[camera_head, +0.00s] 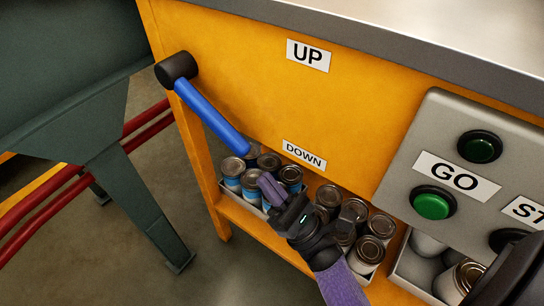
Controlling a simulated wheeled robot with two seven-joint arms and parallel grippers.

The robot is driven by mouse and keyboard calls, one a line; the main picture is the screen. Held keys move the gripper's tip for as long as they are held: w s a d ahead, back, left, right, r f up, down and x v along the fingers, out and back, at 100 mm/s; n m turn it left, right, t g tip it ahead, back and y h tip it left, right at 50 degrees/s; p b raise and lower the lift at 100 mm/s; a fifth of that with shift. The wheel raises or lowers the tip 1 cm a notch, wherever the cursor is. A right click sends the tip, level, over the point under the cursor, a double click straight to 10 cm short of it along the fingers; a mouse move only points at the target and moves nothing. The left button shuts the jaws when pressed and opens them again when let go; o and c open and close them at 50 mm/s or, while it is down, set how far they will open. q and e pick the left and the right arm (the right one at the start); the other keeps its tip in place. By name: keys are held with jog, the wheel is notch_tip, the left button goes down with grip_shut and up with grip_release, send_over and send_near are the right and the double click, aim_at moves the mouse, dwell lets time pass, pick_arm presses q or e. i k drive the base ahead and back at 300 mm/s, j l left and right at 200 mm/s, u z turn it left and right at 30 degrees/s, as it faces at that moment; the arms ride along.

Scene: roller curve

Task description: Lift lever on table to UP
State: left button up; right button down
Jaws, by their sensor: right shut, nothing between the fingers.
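The lever has a blue handle (212,118) and a black pivot (176,69) on the yellow front panel of the table (250,80). The handle slants down to the right, with its free end near the DOWN label (304,155). The UP label (309,55) is higher on the panel. My right gripper (264,184), with purple fingers, is shut and empty, a little below and right of the handle's free end. In the picture it appears apart from the handle. My left gripper is not in view.
A grey control box (480,215) with a green GO button (433,203) is on the right. Several cans (375,224) stand on the lower shelf behind my right gripper. A dark green metal stand (130,190) and red pipes (50,206) are on the left.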

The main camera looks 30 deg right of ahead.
aim_at(175, 73)
jog(key=k+j, duration=0.65)
jog(key=k, duration=0.25)
